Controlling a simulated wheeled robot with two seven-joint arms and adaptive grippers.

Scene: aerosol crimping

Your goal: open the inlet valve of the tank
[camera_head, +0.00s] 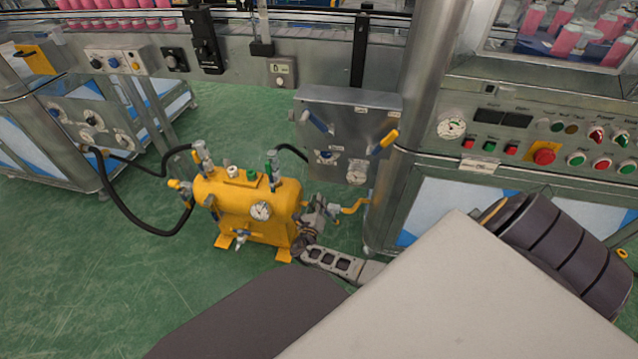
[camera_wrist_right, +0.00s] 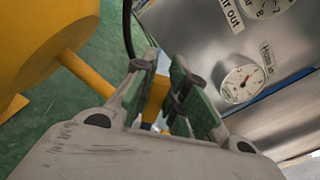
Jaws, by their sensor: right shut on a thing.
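The yellow tank (camera_head: 228,205) stands on the green floor with a round gauge on its front and fittings on top. Its inlet valve (camera_head: 334,210) is on the right side, by a yellow pipe (camera_head: 355,206) that leads toward the machine. My right gripper (camera_head: 318,214) is at this valve, close to the tank's right end. In the right wrist view its green-padded fingers (camera_wrist_right: 163,66) are shut, with a yellow piece (camera_wrist_right: 155,97) showing between them. The fingers hide most of the valve, so I cannot tell its handle angle. My left gripper is not in view.
A grey panel (camera_head: 345,115) with blue- and yellow-handled valves and gauges hangs behind the tank. Black hoses (camera_head: 125,205) loop left of the tank. A control cabinet (camera_head: 480,195) with buttons stands at right. Green floor is clear at front left.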

